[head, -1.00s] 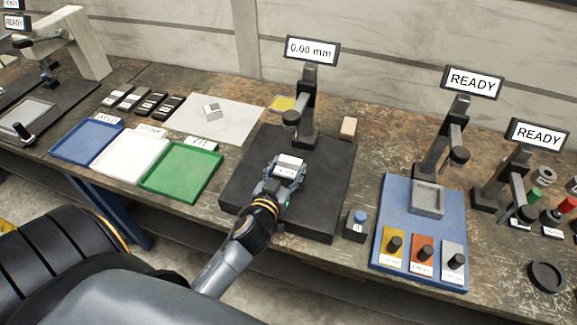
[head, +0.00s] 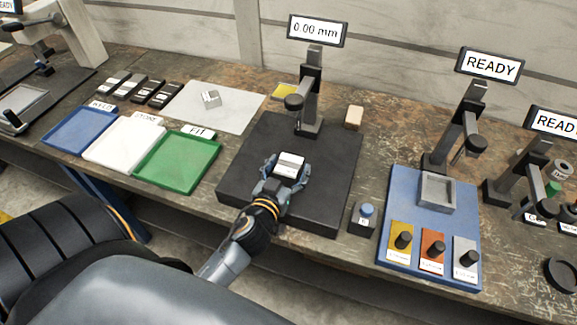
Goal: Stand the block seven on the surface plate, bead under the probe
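My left gripper (head: 288,172) is over the black surface plate (head: 322,205), in front of the gauge stand. Its fingers are around a small pale block (head: 290,165) with a white top face; they appear to be on its two sides. Whether the block touches the plate, and any number or bead on it, cannot be made out. The probe (head: 294,103) hangs on the dark stand (head: 312,95) behind the gripper, and the display (head: 317,30) above reads 0.00 mm. Block and probe are apart. My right gripper is not in view.
Another metal block (head: 211,99) lies on the pale sheet (head: 232,112) at left. Blue (head: 80,131), white (head: 125,142) and green (head: 178,160) trays are left of the plate. A wooden block (head: 354,117) stands behind its right side; a blue-button box (head: 364,217) is at right.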

